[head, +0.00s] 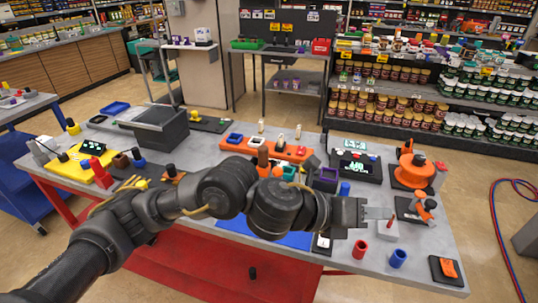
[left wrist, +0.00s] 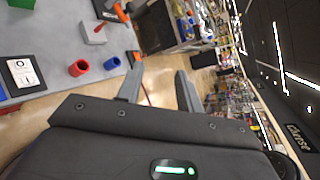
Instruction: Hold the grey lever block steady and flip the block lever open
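The grey lever block (head: 387,232) stands on the right part of the table, with a small red lever (head: 391,221) rising tilted from its top. Both also show in the left wrist view, where the block (left wrist: 92,36) lies up and left of the fingers. My left gripper (head: 378,213) reaches in from the left close by the block and partly overlaps it in the head view. In the left wrist view its two fingers (left wrist: 157,76) are spread with nothing between them. The block is outside the gap. My right gripper is not in view.
A red cup (head: 360,249) and a blue cup (head: 398,258) stand in front of the block. An orange clamp-like part (head: 424,206) stands to its right, and an orange switch on a black plate (head: 447,269) lies at the front right corner. The table edge is near.

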